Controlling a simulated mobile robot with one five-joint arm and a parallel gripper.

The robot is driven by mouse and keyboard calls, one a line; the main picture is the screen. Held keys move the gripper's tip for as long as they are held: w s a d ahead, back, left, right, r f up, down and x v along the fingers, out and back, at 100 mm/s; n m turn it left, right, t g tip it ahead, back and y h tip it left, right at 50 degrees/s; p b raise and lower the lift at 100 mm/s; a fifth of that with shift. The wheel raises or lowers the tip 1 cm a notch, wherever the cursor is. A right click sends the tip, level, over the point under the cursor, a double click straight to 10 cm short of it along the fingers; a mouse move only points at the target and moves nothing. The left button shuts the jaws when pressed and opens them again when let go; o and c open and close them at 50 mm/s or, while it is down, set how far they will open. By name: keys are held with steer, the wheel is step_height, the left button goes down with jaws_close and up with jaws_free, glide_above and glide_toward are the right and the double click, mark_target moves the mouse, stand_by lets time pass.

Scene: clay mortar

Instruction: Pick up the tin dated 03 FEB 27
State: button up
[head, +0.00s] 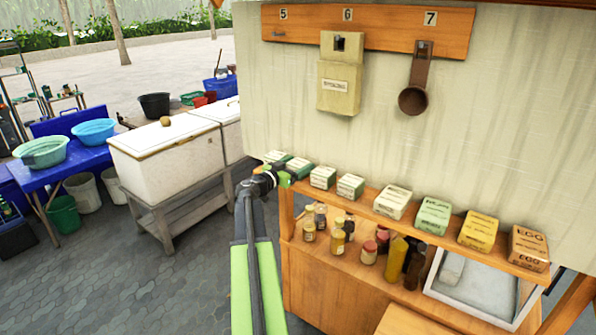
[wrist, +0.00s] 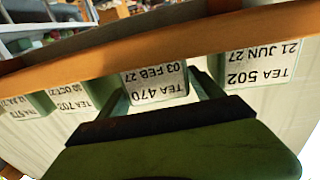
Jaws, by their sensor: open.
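The tin dated 03 FEB 27, marked TEA 470 (wrist: 155,84), is a pale box with a green side. In the wrist view its label is upside down. My gripper (wrist: 160,86) is open, with one dark finger on each side of this tin. I cannot tell whether either finger touches it. In the head view my gripper (head: 284,178) is at the left part of the wooden shelf (head: 375,208), at a green and white tin (head: 299,165) that appears to be the same one and is partly hidden.
In the wrist view TEA 502 (wrist: 262,65), dated 21 JUN 27, stands to the right and TEA 702 (wrist: 72,104) to the left. More boxes, including a yellow one (head: 478,231), line the shelf. Jars (head: 369,252) stand below. A wall (head: 300,90) rises behind.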

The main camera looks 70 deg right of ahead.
mark_target(298, 163)
steer(key=c, duration=1.3)
steer(key=shift+r+p, duration=0.55)
step_height(298, 163, up, 4)
steer(key=p, duration=0.4)
steer(key=shift+s+a+r, duration=0.1)
steer(key=shift+r, duration=0.1)
steer(key=s+r+p, duration=0.1)
steer(key=s+p, duration=0.1)
steer(key=s, duration=0.1)
steer(key=s+a+r+p, duration=0.1)
steer(key=s+r+p, duration=0.1)
steer(key=s, duration=0.2)
steer(key=s+a+r+p, duration=0.1)
steer(key=s+r+p, duration=0.1)
steer(key=s, duration=0.2)
steer(key=shift+s+a+r, duration=0.1)
steer(key=shift+a+r, duration=0.05)
steer(key=shift+r, duration=0.1)
